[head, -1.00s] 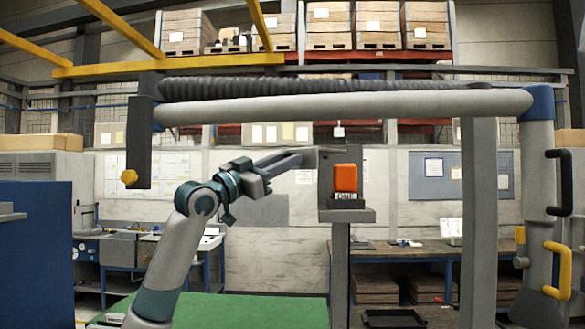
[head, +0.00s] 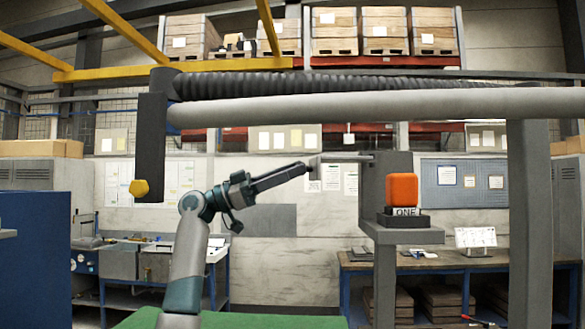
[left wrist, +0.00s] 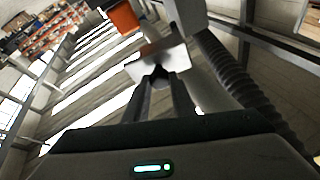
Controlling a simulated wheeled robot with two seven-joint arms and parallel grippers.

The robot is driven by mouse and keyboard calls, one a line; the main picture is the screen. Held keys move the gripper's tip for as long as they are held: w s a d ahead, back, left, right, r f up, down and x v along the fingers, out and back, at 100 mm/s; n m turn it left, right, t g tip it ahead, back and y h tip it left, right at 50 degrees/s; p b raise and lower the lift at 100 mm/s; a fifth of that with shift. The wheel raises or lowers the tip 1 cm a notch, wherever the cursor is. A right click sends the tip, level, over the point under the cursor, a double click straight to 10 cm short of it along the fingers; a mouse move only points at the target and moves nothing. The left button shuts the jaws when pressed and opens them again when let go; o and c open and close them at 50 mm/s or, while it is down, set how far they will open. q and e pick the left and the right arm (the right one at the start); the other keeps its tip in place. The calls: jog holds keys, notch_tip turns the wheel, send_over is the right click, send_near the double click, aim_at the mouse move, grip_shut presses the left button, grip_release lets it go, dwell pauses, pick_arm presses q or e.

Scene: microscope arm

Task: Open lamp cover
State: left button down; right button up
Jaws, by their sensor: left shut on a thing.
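An orange lamp block (head: 403,188) sits on a black base marked "ONE", on a grey bracket and post. A grey housing (head: 372,185) stands just left of it. My left gripper (head: 307,168) reaches in from the left, short of the housing. In the left wrist view my left gripper (left wrist: 161,78) is shut on the edge of a pale flat plate (left wrist: 172,62), which seems to be the lamp cover. In the head view a thin edge spans from near the fingertips to the housing. Its join is unclear. The orange block also shows in the wrist view (left wrist: 124,18). My right gripper is not in view.
A long grey tube (head: 380,107) and ribbed black hose (head: 340,84) run across above the arm. A dark upright with a yellow knob (head: 140,188) hangs at left. A workbench (head: 445,262) stands behind. Air around the left forearm looks clear.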

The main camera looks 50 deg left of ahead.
pick_arm(q)
jog(key=shift+w+a+m+g+h, duration=0.2)
jog(key=shift+a+m+g+h, duration=0.1)
jog(key=shift+a+g+h, duration=0.15)
jog(key=c, duration=1.5)
grip_release()
jog(key=shift+s+f, duration=0.1)
jog(key=shift+b+v, duration=3.55)
jog(key=shift+v, duration=5.05)
jog(key=shift+f, duration=0.1)
